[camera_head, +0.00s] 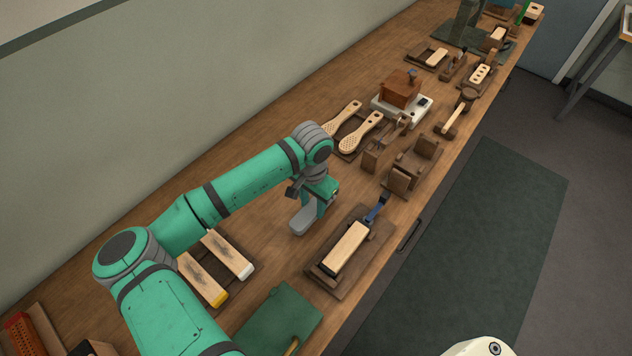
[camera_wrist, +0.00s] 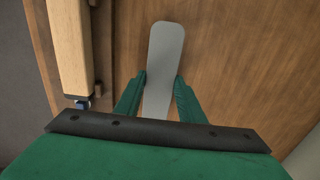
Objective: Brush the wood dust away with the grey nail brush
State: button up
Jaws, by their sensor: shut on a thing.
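My gripper (camera_head: 318,205) is shut on the grey nail brush (camera_head: 302,222), with one green finger on each side of it. In the wrist view the brush (camera_wrist: 164,50) is a flat, rounded grey shape running forward between the fingertips (camera_wrist: 161,80). The brush is over bare bench wood, left of a pale wooden block (camera_head: 346,246) in a dark holder; I cannot tell whether it touches the bench. Its bristles are hidden. I cannot make out wood dust clearly; dark smudges show on two pale blocks (camera_head: 203,278) (camera_head: 228,252) at the left.
The dark wooden holder (camera_head: 325,277) with a blue-handled clamp (camera_head: 377,207) stands close right of my gripper. A green mat (camera_head: 275,318) lies nearer. Perforated paddles (camera_head: 361,133), wooden fixtures (camera_head: 398,180) and a brown box (camera_head: 401,88) stand farther along the bench (camera_head: 275,240).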

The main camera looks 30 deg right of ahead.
jog(key=shift+w+d, duration=0.15)
jog(key=shift+d, duration=0.25)
jog(key=shift+w+d+r, duration=0.1)
jog(key=shift+d, duration=0.1)
jog(key=shift+a+r, duration=0.1)
jog(key=shift+r, duration=3.95)
